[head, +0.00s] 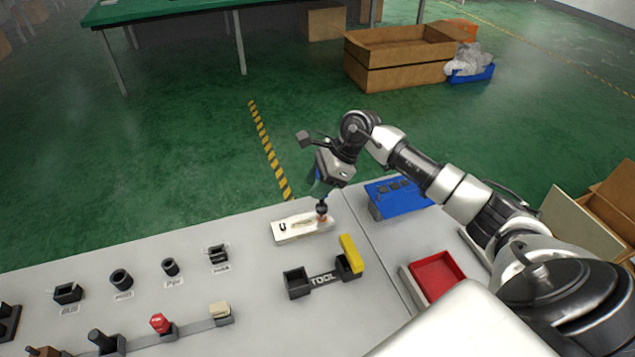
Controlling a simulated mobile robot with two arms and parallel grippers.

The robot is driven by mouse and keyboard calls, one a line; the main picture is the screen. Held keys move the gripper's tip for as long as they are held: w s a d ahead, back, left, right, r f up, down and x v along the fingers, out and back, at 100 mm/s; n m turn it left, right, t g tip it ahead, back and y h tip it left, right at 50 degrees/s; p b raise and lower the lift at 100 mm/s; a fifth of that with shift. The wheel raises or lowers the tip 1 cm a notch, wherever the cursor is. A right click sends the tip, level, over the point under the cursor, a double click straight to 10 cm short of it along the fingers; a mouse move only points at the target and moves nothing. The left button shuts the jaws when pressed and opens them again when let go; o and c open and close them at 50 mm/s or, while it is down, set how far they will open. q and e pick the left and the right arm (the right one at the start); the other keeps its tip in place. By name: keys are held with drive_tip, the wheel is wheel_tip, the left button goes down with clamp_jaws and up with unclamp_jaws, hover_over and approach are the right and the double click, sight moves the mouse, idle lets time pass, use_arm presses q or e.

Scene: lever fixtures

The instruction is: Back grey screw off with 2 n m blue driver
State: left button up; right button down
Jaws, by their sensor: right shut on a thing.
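My right gripper (322,178) is shut on a blue-green driver (318,188), held steeply, with its dark lower end pointing down. That end is over the right part of a white plate (288,235) on the table, at a small reddish spot. The grey screw cannot be made out; the driver's end covers that spot. Whether the driver touches it I cannot tell. A black holder marked TOOL (297,284) stands in front of the plate. A yellow tool (351,253) stands in its right socket, and its left socket looks empty. My left gripper is out of view.
A blue box (385,206) stands right of the plate and a red tray (437,274) lies front right. Several black sockets, such as this one (121,279), and a red-topped piece (158,321) are at left. The table (250,290) is bare between them.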

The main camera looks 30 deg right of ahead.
drive_tip(key=shift+b, duration=0.55)
idle(0.9)
drive_tip(key=shift+f, duration=0.15)
drive_tip(key=shift+f+b, duration=1)
drive_tip(key=shift+b, duration=0.1)
